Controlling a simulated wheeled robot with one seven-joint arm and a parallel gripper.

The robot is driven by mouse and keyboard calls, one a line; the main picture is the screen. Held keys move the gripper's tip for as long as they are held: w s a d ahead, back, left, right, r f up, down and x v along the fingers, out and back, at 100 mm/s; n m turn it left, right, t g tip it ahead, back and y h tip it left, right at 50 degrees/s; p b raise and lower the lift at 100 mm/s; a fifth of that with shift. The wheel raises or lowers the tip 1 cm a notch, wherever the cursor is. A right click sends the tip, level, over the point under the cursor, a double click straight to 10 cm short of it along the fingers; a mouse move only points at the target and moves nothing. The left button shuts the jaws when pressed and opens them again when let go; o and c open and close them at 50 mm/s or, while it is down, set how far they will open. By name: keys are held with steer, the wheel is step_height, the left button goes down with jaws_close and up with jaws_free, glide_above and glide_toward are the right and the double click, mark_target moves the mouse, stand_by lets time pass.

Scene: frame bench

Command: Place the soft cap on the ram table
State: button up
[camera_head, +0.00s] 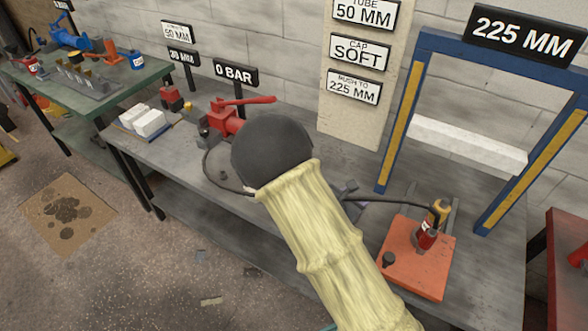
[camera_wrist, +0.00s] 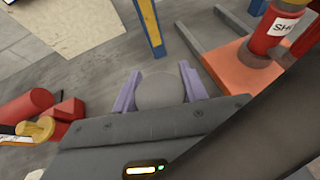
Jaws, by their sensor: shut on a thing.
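My gripper (camera_wrist: 158,92) has its two purple fingers closed on the sides of a grey round piece, which looks like the soft cap (camera_wrist: 160,90). In the head view my pale-sleeved arm and its dark round joint hide most of the gripper and the cap. A red cylinder with a yellow upper part (camera_head: 428,232) stands on an orange plate (camera_head: 405,275) at the foot of the blue and yellow frame (camera_head: 400,125). In the wrist view, the red cylinder (camera_wrist: 272,35) is to the right of the held piece. I cannot tell which surface is the ram table.
A red hand pump (camera_head: 228,118) stands on the grey bench behind my arm, with a black hose. White blocks (camera_head: 145,122) lie further left. A pale beam (camera_head: 465,145) spans the frame. Signs read "CAP SOFT" (camera_head: 358,53), "225 MM" (camera_head: 525,34) and "0 BAR" (camera_head: 236,73).

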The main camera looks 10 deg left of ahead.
steer(key=w+a+f+n+t+y+b, duration=0.1)
steer(key=a+b, duration=0.5)
steer(key=b, duration=0.8)
step_height(320, 180, down, 3)
steer(key=shift+w+f+n+t+y, duration=0.15)
steer(key=shift+n+t+y, duration=0.45)
steer(key=shift+n+y, duration=0.35)
steer(key=shift+d, duration=0.1)
step_height(320, 180, down, 6)
steer(key=shift+f+b, duration=0.1)
steer(key=shift+b, duration=0.75)
steer(key=shift+f+b, duration=0.45)
steer(key=shift+f, duration=1.4)
